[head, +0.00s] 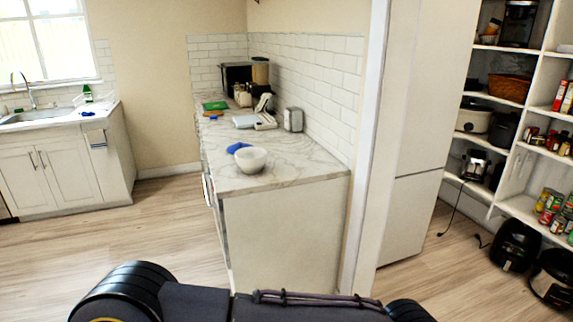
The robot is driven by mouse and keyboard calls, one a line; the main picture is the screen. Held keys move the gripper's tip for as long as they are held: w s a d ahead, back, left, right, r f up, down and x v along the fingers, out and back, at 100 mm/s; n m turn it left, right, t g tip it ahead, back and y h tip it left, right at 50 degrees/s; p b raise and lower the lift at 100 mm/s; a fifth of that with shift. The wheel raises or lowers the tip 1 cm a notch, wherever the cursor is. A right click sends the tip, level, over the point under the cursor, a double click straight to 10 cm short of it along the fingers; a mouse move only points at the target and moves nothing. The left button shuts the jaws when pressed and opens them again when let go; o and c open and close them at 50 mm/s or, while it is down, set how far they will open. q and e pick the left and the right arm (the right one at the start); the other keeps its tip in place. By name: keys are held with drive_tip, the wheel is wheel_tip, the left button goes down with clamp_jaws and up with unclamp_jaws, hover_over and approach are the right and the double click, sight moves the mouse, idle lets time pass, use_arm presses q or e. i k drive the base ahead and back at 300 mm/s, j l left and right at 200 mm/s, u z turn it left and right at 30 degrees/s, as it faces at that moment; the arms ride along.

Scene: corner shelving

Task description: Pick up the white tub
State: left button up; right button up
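A white, round, open bowl-like container (251,160) stands upright near the front end of the marble counter (290,170). It is the only clearly white open vessel I see, but I cannot tell for sure that it is the tub. A white rounded pot-like appliance (473,121) stands on a shelf at the right.
A blue cloth (238,147) lies just behind the bowl. A grey toaster-like box (293,120) stands by the tiled wall. Corner shelving (522,205) with cans and appliances is at right, with black appliances (514,246) on the floor. Wooden floor (160,225) is clear at left.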

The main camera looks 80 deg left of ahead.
sight(251, 162)
drive_tip(key=u, duration=3.15)
drive_tip(key=z, duration=3.95)
drive_tip(key=u, duration=3.9)
drive_tip(key=z, duration=0.2)
